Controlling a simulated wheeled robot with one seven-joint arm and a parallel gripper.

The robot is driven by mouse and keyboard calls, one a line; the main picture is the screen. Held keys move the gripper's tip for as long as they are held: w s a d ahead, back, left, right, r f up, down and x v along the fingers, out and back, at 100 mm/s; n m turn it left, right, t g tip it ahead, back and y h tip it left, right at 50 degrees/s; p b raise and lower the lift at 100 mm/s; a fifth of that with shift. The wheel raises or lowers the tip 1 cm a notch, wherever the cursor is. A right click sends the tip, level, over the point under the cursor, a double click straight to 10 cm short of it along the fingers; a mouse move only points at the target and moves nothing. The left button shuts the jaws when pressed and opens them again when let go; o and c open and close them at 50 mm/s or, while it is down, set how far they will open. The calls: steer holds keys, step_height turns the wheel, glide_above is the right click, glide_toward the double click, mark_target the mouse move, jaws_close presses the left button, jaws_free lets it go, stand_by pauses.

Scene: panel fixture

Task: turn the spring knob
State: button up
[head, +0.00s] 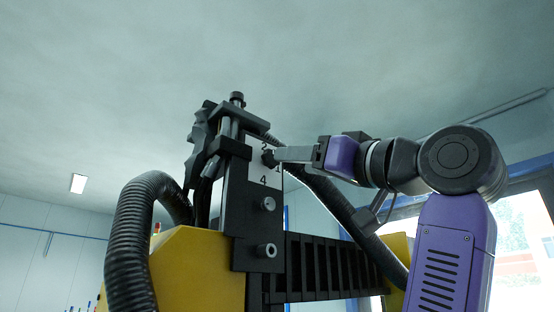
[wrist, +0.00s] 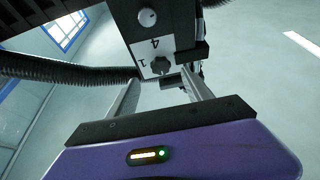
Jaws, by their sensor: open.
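The spring knob (head: 269,158) is a small dark lobed knob on a white plate with numbers, on the upper part of a black panel (head: 241,225). In the wrist view the knob (wrist: 161,66) shows beyond the fingers, near the digits 1 and 4. My gripper (head: 280,155) reaches in from the right, with its fingertips at the knob in the head view. In the wrist view my gripper (wrist: 160,88) has its two fingers well apart, one on each side of the knob's line. I cannot tell whether a finger touches the knob.
Two round metal studs, an upper one (head: 268,204) and a lower one (head: 267,250), stick out below the knob. A clamp-like black assembly (head: 215,140) rises behind the panel. Ribbed black hoses (head: 133,240) curve at both sides of the yellow body (head: 195,270). Space above is clear.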

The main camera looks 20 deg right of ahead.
mark_target(269, 160)
steer(key=p+x, duration=0.3)
steer(key=x, duration=0.4)
steer(key=shift+w, duration=0.3)
steer(key=shift+a, duration=0.1)
jaws_close()
